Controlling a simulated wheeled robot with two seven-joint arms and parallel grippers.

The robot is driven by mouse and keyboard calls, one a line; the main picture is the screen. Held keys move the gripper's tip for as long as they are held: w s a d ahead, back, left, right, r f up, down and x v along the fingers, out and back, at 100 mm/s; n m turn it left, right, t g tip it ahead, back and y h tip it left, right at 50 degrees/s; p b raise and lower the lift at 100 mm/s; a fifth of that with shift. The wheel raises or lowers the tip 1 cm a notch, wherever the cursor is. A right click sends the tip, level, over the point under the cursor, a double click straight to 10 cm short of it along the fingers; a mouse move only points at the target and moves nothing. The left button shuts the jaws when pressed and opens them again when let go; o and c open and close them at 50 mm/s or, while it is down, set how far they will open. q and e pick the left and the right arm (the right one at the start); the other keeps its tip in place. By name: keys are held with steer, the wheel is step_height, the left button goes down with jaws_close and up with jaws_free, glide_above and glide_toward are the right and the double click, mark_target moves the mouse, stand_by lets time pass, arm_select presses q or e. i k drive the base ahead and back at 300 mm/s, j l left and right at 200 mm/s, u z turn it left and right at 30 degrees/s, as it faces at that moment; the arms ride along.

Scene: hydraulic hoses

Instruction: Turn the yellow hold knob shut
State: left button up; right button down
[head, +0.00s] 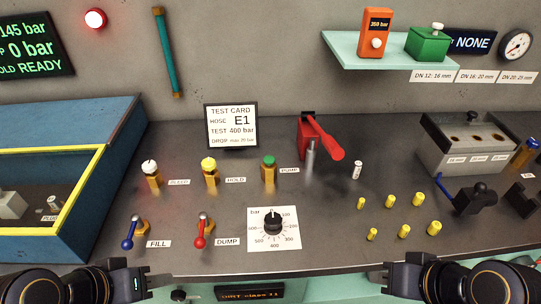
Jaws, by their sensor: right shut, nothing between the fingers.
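The yellow hold knob (209,164) stands upright on a brass valve body on the metal bench, left of the label HOLD (235,181). Nothing touches it. My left gripper (160,281) is at the lower left, at the bench's front edge, well below and left of the knob. Its fingers are seen too edge-on to tell open from shut. My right gripper (378,277) is at the bottom right of centre, far from the knob. It is shut and empty.
A white-topped BLEED valve (150,168) and a green-topped PUMP valve (268,163) flank the knob. Blue FILL (130,235) and red DUMP (201,233) levers and a dial (273,226) stand in front. A test card (231,122) stands behind. A red pump handle (322,138) is to the right.

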mark_target(209, 165)
steer(key=j+u, duration=0.45)
steer(key=i+j+u, duration=0.15)
steer(key=u, duration=0.35)
